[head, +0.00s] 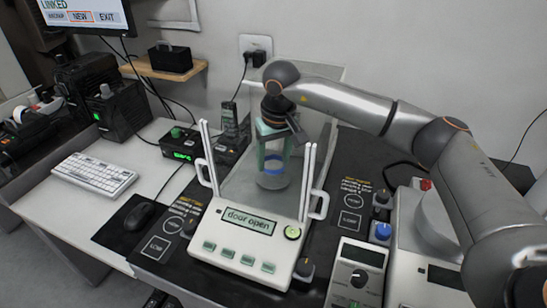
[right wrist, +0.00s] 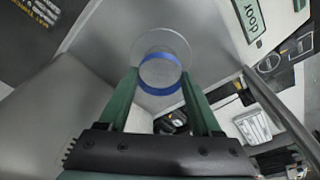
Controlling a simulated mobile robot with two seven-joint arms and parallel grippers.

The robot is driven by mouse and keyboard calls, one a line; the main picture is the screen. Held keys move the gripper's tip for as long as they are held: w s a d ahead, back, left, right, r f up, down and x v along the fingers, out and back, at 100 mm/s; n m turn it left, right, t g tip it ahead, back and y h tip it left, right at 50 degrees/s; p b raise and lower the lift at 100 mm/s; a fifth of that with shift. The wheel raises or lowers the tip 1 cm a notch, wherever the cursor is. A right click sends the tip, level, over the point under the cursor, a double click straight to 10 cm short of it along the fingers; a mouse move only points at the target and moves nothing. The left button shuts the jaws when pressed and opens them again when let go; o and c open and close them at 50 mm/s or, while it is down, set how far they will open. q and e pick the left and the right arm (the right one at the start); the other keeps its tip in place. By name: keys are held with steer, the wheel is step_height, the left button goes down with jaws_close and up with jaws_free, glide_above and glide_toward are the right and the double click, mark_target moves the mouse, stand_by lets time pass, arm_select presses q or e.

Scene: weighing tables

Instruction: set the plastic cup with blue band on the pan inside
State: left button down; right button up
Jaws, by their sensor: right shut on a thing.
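The clear plastic cup with a blue band (head: 273,163) is inside the weighing chamber of the white balance (head: 233,226), whose display reads "door open". My right gripper (head: 272,146) reaches in from above with green fingers pointing down and is shut on the cup. In the right wrist view the cup (right wrist: 160,76) sits between the two fingertips (right wrist: 165,92). The round pan (right wrist: 165,38) shows as a grey disc beyond the cup. The cup looks upright, at or just above the pan; I cannot tell whether they touch. My left gripper is not in view.
Upright white door posts with handles (head: 318,203) flank the chamber. A second instrument (head: 357,277) and knobs stand at right. A keyboard (head: 94,173), a mouse (head: 139,216) and a small device with green display (head: 183,145) are at left.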

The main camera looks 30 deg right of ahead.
steer(key=shift+f, duration=0.1)
steer(key=o, duration=1.4)
steer(key=shift+o, duration=0.2)
step_height(320, 180, up, 12)
steer(key=s, duration=0.1)
steer(key=shift+s, duration=0.4)
